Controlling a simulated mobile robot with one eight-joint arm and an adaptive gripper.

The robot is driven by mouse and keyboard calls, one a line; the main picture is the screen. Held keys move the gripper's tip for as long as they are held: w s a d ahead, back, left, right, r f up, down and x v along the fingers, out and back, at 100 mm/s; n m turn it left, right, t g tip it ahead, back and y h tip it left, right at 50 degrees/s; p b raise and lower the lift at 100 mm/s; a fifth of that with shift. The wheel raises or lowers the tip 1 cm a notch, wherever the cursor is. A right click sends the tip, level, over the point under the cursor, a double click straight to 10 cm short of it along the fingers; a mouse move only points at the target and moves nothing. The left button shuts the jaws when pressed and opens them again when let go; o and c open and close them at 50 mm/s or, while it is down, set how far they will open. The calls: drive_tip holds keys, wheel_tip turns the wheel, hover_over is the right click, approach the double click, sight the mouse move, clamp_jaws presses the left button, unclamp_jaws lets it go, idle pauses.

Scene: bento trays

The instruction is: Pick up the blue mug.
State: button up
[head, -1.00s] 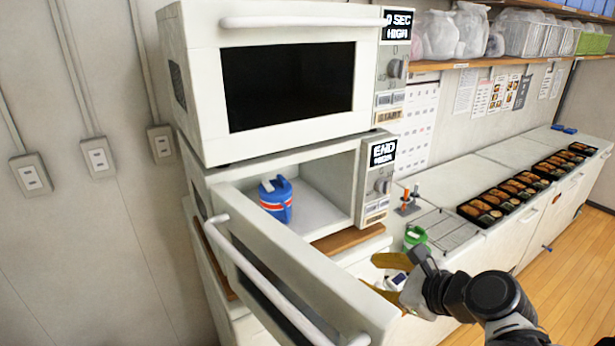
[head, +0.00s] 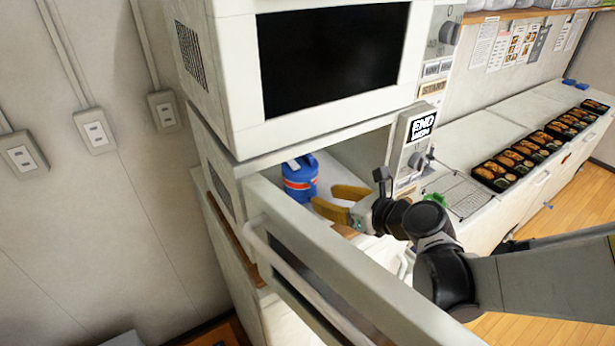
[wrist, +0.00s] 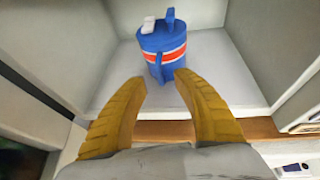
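The blue mug (head: 300,178) has a red band with white edges, a blue handle and a white piece on its lid. It stands upright inside the open lower microwave (head: 350,155). In the wrist view the mug (wrist: 162,48) is straight ahead, beyond my fingertips, with its handle towards me. My gripper (head: 331,199) has yellow fingers and is open and empty at the mouth of the microwave, to the right of the mug in the head view. In the wrist view the open gripper (wrist: 160,80) points at the mug, its fingertips just short of it.
The microwave's open door (head: 330,265) reaches forward, below and beside my arm. A second, closed microwave (head: 320,60) sits on top. A wire rack (head: 458,193) and several bento trays (head: 520,160) lie on the counter to the right.

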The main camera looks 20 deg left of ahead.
sight(315, 194)
drive_tip(key=x, duration=0.5)
drive_tip(key=shift+f, duration=0.25)
drive_tip(key=shift+s+d, duration=0.1)
drive_tip(key=shift+s, duration=0.05)
clamp_jaws()
drive_tip(key=shift+r, duration=0.1)
